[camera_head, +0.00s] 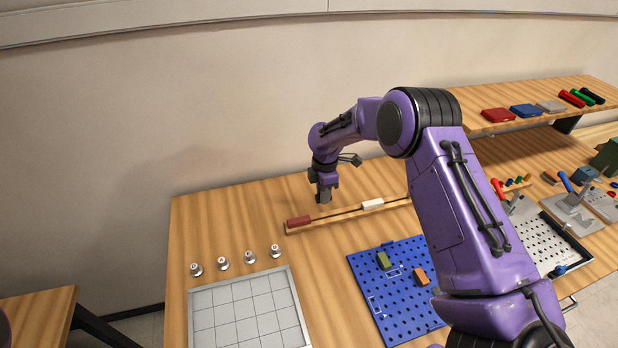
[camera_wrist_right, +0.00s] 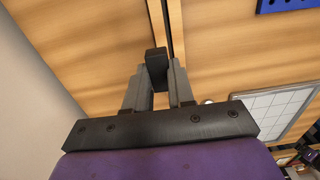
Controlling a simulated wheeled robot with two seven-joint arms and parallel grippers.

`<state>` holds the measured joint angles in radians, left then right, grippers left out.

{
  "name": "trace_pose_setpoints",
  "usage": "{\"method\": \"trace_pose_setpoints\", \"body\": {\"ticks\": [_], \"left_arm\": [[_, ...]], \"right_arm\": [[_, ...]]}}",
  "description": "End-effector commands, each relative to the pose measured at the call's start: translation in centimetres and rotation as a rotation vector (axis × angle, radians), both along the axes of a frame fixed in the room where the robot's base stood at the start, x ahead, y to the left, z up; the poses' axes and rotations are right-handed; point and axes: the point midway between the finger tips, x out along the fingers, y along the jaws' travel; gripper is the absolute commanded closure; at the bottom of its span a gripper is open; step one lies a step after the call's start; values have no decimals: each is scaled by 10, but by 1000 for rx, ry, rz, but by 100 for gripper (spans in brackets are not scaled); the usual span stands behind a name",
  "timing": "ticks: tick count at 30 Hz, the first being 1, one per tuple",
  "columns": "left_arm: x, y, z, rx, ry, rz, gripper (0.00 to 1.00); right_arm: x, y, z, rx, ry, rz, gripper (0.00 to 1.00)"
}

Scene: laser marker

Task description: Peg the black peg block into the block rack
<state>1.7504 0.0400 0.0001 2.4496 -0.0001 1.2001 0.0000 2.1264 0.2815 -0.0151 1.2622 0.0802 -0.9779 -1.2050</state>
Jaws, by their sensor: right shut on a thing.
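My right gripper (camera_head: 324,193) points down over the back of the table, just behind and above the wooden block rack (camera_head: 340,214) in the head view. In the right wrist view, its fingers (camera_wrist_right: 157,80) are shut on the black peg block (camera_wrist_right: 156,62). The block's lower end shows beyond the fingertips, and its gap from the rack cannot be judged. The rack is a long low strip with a dark groove, also seen in the wrist view (camera_wrist_right: 159,22). A red block (camera_head: 299,221) sits at its left end and a white block (camera_head: 372,204) farther right. My left gripper is out of view.
A blue pegboard (camera_head: 400,312) with small blocks lies in front of the rack. A grey grid tray (camera_head: 291,282) and several metal knobs (camera_head: 250,257) are at front left. A raised shelf (camera_head: 545,95) stands at right. My right arm hides part of the table.

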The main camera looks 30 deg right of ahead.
Motion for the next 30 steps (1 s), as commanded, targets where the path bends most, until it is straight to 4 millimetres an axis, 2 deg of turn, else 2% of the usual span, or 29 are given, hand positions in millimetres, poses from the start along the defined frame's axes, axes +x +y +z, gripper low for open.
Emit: {"method": "trace_pose_setpoints", "body": {"ticks": [3, 8, 11, 13, 19, 24, 30], "left_arm": [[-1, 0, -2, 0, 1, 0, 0], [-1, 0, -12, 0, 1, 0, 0], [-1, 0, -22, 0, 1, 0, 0], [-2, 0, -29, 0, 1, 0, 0], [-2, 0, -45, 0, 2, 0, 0], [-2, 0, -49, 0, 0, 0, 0], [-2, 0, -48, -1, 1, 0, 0]], "right_arm": [[-7, -1, 1, 0, -9, -1, 100], [3, -6, 5, -10, -59, -7, 100], [0, -4, -11, -7, -44, -5, 100], [-7, 0, -31, 0, -7, -2, 100], [5, 1, -60, 0, 14, 1, 100], [8, 1, -70, 0, 18, 0, 100], [9, 0, -70, 0, 17, 0, 100]]}}
